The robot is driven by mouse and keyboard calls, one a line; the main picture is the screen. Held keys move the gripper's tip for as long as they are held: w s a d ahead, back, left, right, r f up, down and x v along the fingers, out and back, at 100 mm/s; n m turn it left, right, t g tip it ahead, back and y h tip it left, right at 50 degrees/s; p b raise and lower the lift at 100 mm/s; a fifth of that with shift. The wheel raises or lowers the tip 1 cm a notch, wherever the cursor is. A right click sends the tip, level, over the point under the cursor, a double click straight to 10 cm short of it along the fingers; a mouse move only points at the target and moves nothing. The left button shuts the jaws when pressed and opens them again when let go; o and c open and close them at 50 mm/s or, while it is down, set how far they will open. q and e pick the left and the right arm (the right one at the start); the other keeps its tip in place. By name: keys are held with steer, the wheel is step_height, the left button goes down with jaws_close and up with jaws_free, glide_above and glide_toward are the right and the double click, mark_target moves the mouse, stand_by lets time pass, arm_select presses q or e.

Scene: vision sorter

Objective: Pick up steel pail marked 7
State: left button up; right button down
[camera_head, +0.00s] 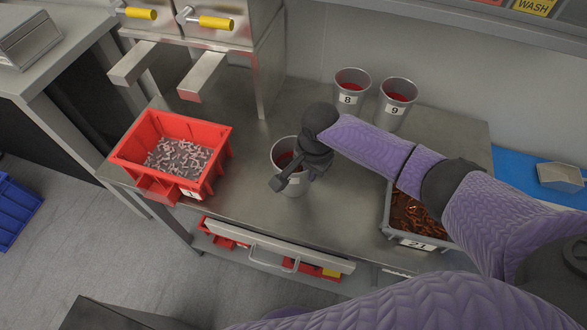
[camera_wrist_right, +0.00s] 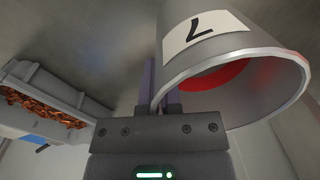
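The steel pail marked 7 (camera_head: 277,157) is at the middle of the steel table in the head view, with a red inside. I cannot tell whether the pail touches the table. My left gripper is not in view.
Pails marked 8 (camera_head: 347,98) and 9 (camera_head: 398,91) stand at the back. A red bin (camera_head: 222,160) of small pale parts is on the left. A grey bin marked 21 (camera_head: 398,232) with coppery parts is under my right arm. Metal chutes (camera_head: 203,74) overhang the back left.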

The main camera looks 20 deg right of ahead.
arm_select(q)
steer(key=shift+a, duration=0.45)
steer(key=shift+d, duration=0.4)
arm_select(e)
steer(key=shift+r, duration=0.15)
